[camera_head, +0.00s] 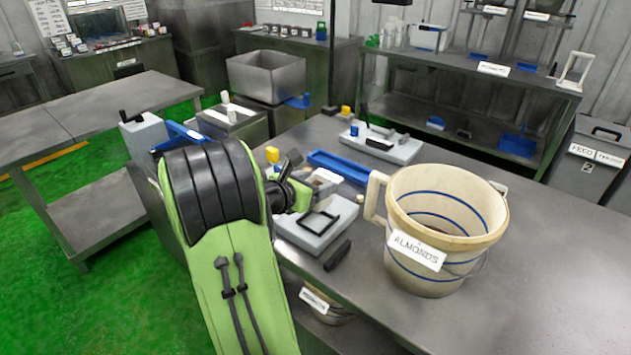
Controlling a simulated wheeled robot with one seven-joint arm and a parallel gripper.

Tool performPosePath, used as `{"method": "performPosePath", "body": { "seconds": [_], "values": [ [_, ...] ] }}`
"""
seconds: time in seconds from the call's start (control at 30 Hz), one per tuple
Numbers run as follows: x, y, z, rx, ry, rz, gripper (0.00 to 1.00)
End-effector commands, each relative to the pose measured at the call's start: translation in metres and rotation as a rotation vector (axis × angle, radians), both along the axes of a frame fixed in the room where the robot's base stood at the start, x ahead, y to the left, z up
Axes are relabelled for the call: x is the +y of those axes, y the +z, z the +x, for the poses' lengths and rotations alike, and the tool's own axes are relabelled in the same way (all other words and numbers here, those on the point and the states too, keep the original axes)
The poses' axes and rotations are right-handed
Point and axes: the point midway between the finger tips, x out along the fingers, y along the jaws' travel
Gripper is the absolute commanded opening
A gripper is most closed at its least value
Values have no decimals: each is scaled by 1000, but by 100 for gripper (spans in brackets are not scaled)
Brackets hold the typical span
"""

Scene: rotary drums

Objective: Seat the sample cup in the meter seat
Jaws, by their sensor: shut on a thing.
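My green and black arm fills the lower left, and its wrist end, with my gripper (300,192), shows just right of the big black joint. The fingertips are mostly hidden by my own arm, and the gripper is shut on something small. A small pale piece with brown on it (322,181) lies right at the gripper and looks like the sample cup; its exact outline is unclear. A grey device with a raised black square frame (318,222), which may be the meter with its seat, stands on the table just in front of and below the gripper.
A large cream bucket labelled ALMONDS (441,225) stands to the right. A blue tray (338,166) and another grey device (382,143) lie behind. A black bar (337,256) lies near the front edge. The steel table (545,275) is bare at right.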

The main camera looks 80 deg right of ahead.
Motion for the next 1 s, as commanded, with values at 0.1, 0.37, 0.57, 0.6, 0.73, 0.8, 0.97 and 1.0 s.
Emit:
{"method": "performPosePath", "body": {
  "seconds": [0.1, 0.37, 0.57, 0.6, 0.73, 0.8, 0.97, 1.0],
  "values": [
    [1, -9, 1, 4, -3, -1, 25],
    [1, -34, 1, 3, -3, -1, 25],
    [1, -52, 1, 2, -4, -1, 25],
    [1, -55, 1, 2, -4, -1, 25],
    [1, -62, 1, 2, -2, -1, 25],
    [1, -64, 1, 2, -2, -3, 25],
    [1, -64, 1, 1, -3, -3, 25],
    [1, -64, 1, 1, -3, -3, 25]
  ]
}}
